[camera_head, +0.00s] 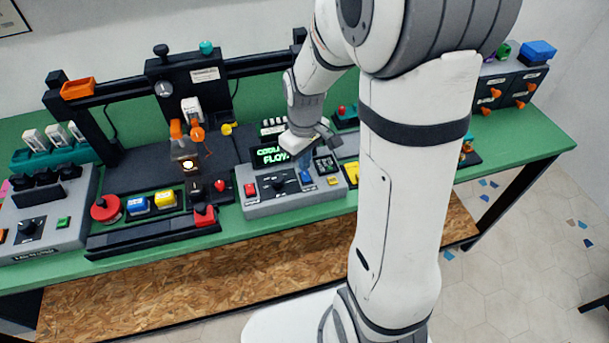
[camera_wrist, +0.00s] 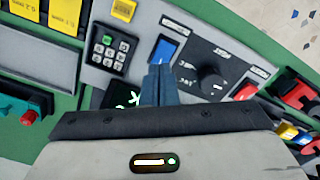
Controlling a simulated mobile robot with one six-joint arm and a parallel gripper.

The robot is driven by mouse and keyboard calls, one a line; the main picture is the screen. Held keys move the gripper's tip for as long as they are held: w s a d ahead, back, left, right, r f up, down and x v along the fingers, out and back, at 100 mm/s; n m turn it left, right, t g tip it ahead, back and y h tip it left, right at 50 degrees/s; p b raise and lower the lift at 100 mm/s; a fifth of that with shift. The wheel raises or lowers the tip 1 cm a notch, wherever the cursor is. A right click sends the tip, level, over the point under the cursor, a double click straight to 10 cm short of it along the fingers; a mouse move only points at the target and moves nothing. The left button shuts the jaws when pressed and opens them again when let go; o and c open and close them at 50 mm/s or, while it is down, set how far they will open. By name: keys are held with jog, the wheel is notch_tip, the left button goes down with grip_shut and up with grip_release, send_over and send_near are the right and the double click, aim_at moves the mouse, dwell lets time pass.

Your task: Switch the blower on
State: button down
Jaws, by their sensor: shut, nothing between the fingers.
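The grey control panel (camera_head: 293,202) stands on the green bench and carries a dark display (camera_head: 268,157) with green text, partly hidden. On the panel are a blue switch (camera_wrist: 165,50), a black knob (camera_wrist: 212,80) with a marked scale, a red button (camera_wrist: 245,92) and a keypad (camera_wrist: 110,50). The label strips are too small to read. My gripper (camera_wrist: 159,72) is shut and empty, its fingertips right by the lower edge of the blue switch. I cannot tell whether they touch it. Which control belongs to the blower is not readable.
A printer frame with a glowing hot end (camera_head: 188,164) stands left of the panel. A red round knob (camera_head: 105,208) and blue and yellow blocks sit further left. A drawer unit (camera_head: 508,85) is at the back right. My arm hides part of the bench.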

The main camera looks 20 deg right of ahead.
jog(key=shift+f+b, duration=0.7)
jog(key=shift+f, duration=0.25)
dwell(0.3)
jog(key=shift+r, duration=0.1)
notch_tip(320, 180, up, 7)
jog(key=p, duration=0.5)
dwell(0.7)
jog(key=s+r+m+t, duration=0.3)
jog(key=s+r+m, duration=0.3)
jog(key=s+r, duration=0.6)
jog(key=shift+s, duration=1.2)
